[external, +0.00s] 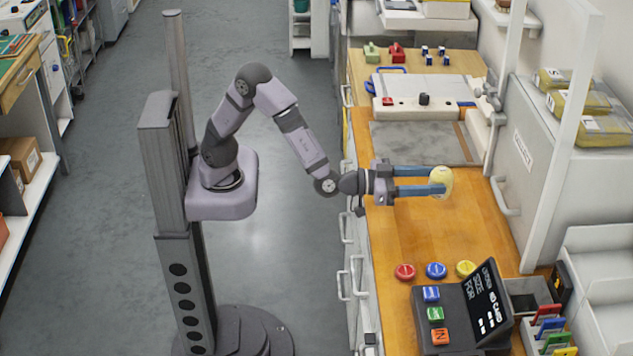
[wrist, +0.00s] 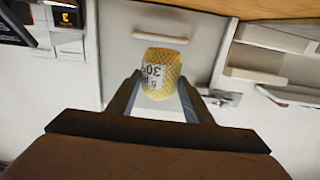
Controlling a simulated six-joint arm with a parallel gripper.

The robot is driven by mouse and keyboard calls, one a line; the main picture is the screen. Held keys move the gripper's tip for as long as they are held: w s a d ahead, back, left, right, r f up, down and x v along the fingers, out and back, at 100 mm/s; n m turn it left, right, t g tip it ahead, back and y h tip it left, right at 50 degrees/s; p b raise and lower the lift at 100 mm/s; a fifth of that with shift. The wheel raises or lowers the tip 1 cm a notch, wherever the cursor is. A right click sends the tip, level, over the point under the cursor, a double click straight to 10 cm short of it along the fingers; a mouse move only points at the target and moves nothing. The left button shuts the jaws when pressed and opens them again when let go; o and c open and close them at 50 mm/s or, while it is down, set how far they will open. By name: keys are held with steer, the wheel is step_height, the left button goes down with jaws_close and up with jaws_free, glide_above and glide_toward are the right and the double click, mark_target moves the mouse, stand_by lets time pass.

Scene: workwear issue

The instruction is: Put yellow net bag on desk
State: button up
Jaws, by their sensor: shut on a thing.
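The yellow net bag (external: 441,181) is held at the tips of my gripper (external: 428,181), over the wooden desk (external: 415,240). In the wrist view the bag (wrist: 163,60) shows a yellow mesh and a white label with dark print, seen upside down. My gripper (wrist: 162,92) is shut on it, with one finger on each side. The bag looks raised above the desk top, but the exact height is hard to tell.
Red (external: 405,272), blue (external: 436,271) and yellow (external: 466,269) round buttons sit on the desk in front of a dark sign console (external: 462,312). A grey mat (external: 418,143) lies behind. A white cabinet (external: 535,150) stands at the right. The desk between mat and buttons is clear.

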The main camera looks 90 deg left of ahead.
steer(key=shift+f, duration=4.3)
steer(key=shift+f, duration=0.2)
steer(key=o, duration=1.1)
steer(key=shift+o, duration=0.2)
steer(key=shift+r, duration=0.25)
steer(key=shift+s+f, duration=0.1)
steer(key=shift+s, duration=0.25)
steer(key=s+b, duration=0.1)
steer(key=s, duration=1)
steer(key=shift+s+b, duration=0.15)
steer(key=shift+b, duration=0.15)
